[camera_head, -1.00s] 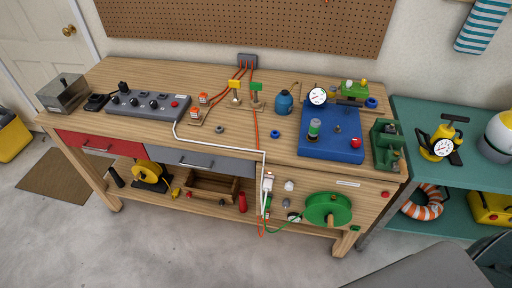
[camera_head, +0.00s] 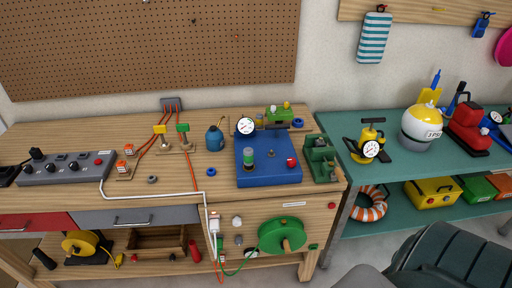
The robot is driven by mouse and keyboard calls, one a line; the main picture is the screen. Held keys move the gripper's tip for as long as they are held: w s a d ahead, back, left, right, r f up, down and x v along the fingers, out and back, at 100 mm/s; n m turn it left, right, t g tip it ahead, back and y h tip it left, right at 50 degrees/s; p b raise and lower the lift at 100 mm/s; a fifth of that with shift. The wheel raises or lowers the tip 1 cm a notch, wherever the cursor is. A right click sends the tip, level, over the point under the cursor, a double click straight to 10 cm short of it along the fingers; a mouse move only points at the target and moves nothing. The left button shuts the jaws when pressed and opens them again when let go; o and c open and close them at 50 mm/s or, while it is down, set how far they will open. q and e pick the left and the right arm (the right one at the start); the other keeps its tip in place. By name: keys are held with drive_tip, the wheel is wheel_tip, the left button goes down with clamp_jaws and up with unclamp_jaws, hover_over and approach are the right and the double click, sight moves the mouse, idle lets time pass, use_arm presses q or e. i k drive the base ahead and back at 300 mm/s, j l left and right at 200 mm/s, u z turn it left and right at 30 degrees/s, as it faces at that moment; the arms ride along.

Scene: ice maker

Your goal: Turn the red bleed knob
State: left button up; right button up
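A small red knob (camera_head: 291,162) sits on the right part of a blue base (camera_head: 268,176) on the wooden workbench. I take it for the bleed knob, but no label on it is readable. The base also carries a white dial gauge (camera_head: 245,126) at its back left and a green cylinder (camera_head: 249,158) near its middle. Neither of my grippers is in the head view, and nothing is seen touching the knob.
A green device (camera_head: 320,160) stands just right of the base, and a blue bottle (camera_head: 214,139) stands left. Another red button (camera_head: 332,205) is on the bench front. A dark ribbed object (camera_head: 450,262) fills the lower right. A green table (camera_head: 400,180) adjoins the bench.

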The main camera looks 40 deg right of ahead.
sight(291, 162)
drive_tip(key=z, duration=1.45)
